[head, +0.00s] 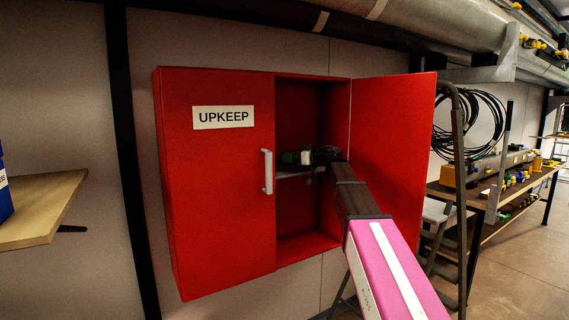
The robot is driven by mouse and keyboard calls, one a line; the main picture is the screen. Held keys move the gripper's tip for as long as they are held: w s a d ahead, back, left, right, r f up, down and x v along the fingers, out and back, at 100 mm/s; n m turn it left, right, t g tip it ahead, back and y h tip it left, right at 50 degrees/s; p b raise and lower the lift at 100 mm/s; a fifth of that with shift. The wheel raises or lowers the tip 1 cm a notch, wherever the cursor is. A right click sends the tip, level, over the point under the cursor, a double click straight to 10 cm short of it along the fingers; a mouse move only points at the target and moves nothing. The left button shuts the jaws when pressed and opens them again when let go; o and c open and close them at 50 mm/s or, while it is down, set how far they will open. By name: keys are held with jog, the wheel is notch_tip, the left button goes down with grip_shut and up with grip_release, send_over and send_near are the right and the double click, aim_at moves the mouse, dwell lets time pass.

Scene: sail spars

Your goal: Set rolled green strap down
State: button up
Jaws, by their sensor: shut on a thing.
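The small dark green thing (290,157), which looks like the rolled green strap, shows inside the open right half of the red cabinet. My gripper (316,157) reaches into that half at mid height, just right of the green thing, and is shut on it as far as the small view shows. A small white piece (305,157) shows between them; I cannot tell whether it belongs to my gripper. The fingertips are too small and dark to make out. I cannot tell whether the strap touches the shelf (288,175).
The red cabinet (213,225) is marked UPKEEP; its left door is shut and its right door (392,150) stands open beside my arm. A ladder (459,200) stands to the right. A wooden shelf (45,205) juts in at left. A workbench (480,198) stands farther right.

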jog(key=a, duration=0.1)
jog(key=w+a+f, duration=0.1)
jog(key=a+f, duration=0.1)
jog(key=shift+w+a+f, duration=0.1)
jog(key=shift+w+f, duration=0.05)
jog(key=shift+w, duration=0.25)
jog(key=shift+a+f, duration=0.15)
jog(key=shift+f, duration=0.05)
jog(key=shift+f, duration=0.15)
jog(key=o, duration=0.7)
jog(key=v, duration=1.2)
